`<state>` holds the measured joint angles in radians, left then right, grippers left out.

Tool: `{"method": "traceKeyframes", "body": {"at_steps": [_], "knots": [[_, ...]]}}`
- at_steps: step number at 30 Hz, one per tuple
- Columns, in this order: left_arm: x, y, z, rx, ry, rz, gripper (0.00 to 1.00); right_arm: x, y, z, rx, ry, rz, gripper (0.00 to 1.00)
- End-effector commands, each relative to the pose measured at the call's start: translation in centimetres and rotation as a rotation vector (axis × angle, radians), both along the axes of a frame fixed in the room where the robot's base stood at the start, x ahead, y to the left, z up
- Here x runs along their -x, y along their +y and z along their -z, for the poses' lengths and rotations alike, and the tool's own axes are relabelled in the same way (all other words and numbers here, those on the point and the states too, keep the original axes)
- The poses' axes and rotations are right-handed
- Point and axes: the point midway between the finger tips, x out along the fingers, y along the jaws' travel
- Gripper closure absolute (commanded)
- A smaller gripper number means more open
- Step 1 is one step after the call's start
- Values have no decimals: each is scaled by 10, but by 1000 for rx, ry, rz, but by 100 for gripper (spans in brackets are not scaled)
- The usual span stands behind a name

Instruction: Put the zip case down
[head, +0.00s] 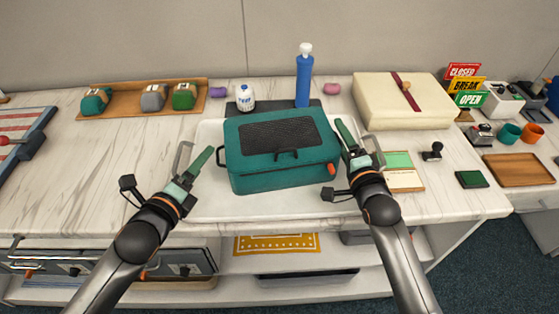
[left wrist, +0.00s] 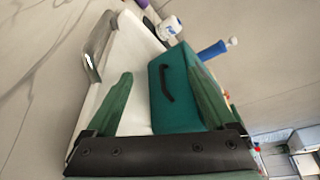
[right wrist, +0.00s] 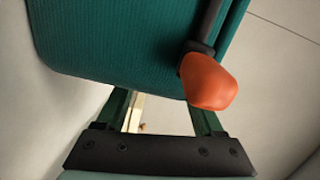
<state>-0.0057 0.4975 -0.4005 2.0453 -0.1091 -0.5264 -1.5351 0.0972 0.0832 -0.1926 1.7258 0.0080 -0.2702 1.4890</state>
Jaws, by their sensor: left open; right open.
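The teal zip case (head: 258,174) with a dark mesh panel on top sits on the white tray (head: 207,206) on the counter. It also shows in the left wrist view (left wrist: 177,98) and close up in the right wrist view (right wrist: 120,45). Its orange zip pull (right wrist: 208,82) is at the right front corner. My left gripper (head: 192,172) is open and empty, left of the case beside the tray's left handle (left wrist: 93,48). My right gripper (head: 357,152) is open close to the case's right side; whether it touches the case is unclear.
Behind the case stand a blue pump bottle (head: 304,80) and a white bottle (head: 245,98) on a dark mat. A cream box (head: 400,110) is at the back right. A wooden rack (head: 125,102) is at the back left. The left counter is mostly clear.

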Motion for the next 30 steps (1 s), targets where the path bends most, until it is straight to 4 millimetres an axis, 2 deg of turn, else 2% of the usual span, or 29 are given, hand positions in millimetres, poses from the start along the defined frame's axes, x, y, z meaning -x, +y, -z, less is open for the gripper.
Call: {"method": "traceKeyframes", "body": {"at_steps": [1,6,12,24,30], "knots": [[0,0,0,0,0,0,11,-1,-1,-15,-3,-11,1,34],[0,0,0,0,0,0,11,-1,-1,-49,-2,-12,2,34],[0,0,0,0,0,0,11,-1,-1,-71,-2,-10,2,34],[0,0,0,0,0,0,11,0,-1,-75,-1,-10,2,34],[0,0,-6,0,0,0,11,-1,-14,-76,2,-8,3,34]]}}
